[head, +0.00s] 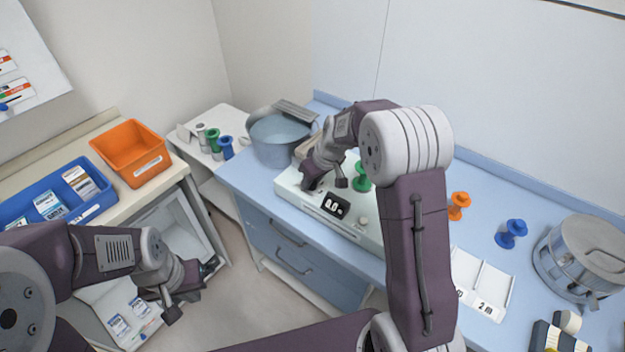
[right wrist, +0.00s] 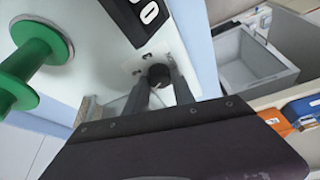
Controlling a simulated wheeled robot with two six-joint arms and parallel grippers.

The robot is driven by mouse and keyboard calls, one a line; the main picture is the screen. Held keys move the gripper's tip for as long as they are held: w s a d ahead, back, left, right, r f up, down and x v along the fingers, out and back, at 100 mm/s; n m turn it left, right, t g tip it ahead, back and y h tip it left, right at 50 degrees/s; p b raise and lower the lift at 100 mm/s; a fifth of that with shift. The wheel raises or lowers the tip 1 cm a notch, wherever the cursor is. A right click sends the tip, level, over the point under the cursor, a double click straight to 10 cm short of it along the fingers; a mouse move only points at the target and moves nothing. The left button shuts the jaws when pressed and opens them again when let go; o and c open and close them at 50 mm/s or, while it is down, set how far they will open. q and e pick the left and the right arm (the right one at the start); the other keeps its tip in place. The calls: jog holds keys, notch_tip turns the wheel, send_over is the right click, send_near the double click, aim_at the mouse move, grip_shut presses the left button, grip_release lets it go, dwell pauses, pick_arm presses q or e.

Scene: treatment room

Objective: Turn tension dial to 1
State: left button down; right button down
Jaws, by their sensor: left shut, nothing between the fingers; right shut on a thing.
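The sealing machine-like white device (head: 290,190) stands on the blue counter, with a small black display (head: 337,205) on its front. My right gripper (head: 311,184) is at the device's left end. In the right wrist view its fingers are shut on a small dark round dial (right wrist: 158,74) on the white panel. In the head view the gripper hides the dial. My left gripper (head: 208,268) is shut and empty, low at the left, away from the device.
A green spool (head: 362,178) stands on the device close to my right arm; it is large in the right wrist view (right wrist: 30,65). A grey-blue pot (head: 280,140) stands behind left. Orange (head: 458,206) and blue spools (head: 511,234) and a metal drum (head: 585,255) are to the right.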

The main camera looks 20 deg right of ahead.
jog(key=c, duration=1.1)
grip_release()
jog(key=v, duration=0.9)
jog(key=shift+s+r, duration=0.1)
